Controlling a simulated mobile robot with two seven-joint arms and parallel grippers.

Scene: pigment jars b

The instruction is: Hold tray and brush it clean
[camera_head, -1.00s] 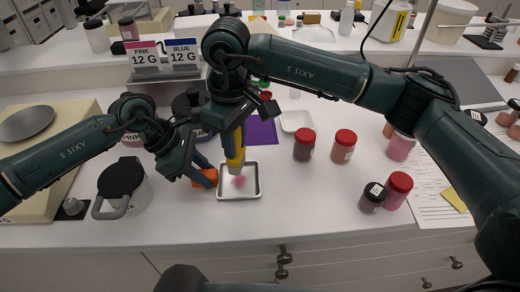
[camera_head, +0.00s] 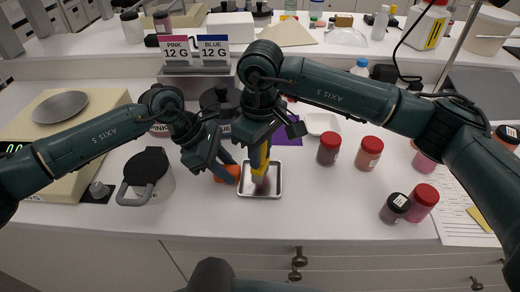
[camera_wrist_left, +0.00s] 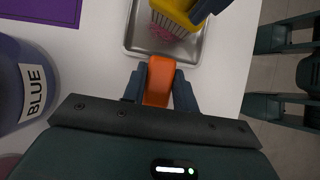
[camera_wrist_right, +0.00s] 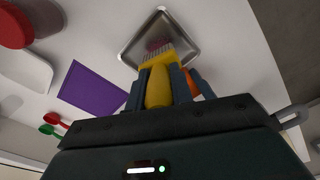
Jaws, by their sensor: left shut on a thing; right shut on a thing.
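The small metal tray (camera_head: 277,193) lies near the counter's front edge, with pink powder (camera_wrist_left: 162,34) in it. My left gripper (camera_wrist_left: 158,88) is shut on the tray's orange handle (camera_wrist_left: 159,80), at the tray's left side in the head view. My right gripper (camera_wrist_right: 162,88) is shut on a yellow brush (camera_wrist_right: 158,82), held above the tray with the bristles (camera_wrist_right: 157,56) down at the powder. Whether the bristles touch the tray floor I cannot tell. Part of the powder is hidden behind the brush.
Several red-lidded jars (camera_head: 329,149) stand to the right. A lidded pot with a handle (camera_head: 147,178) and a scale (camera_head: 62,135) stand to the left. A purple sheet (camera_wrist_right: 92,88) and a white dish (camera_head: 321,123) lie behind the tray.

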